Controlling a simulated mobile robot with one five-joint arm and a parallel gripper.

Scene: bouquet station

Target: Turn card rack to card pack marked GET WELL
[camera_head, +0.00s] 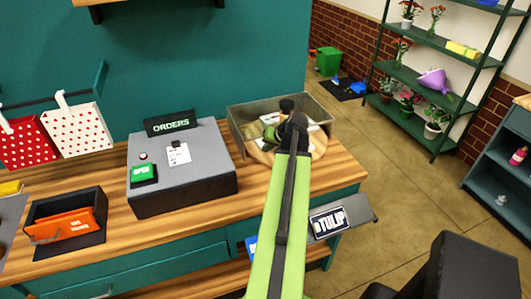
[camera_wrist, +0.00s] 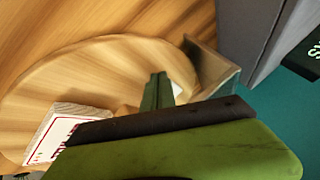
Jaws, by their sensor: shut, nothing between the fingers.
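The card rack (camera_wrist: 90,65) is a round wooden turntable, filling much of the wrist view. A white card pack (camera_wrist: 48,142) with a red border stands at its lower left; its lettering is cut off and I cannot read it. In the head view the rack (camera_head: 262,151) is mostly hidden by my arm. My gripper (camera_wrist: 158,88) is shut and empty, over the disc between the card packs. I cannot tell whether it touches anything. No GET WELL marking is readable.
A grey-walled bin (camera_head: 240,132) surrounds the rack in the head view. The grey ORDERS box (camera_head: 205,150) stands left of it. A dark tray (camera_head: 88,238) with an orange item is further left.

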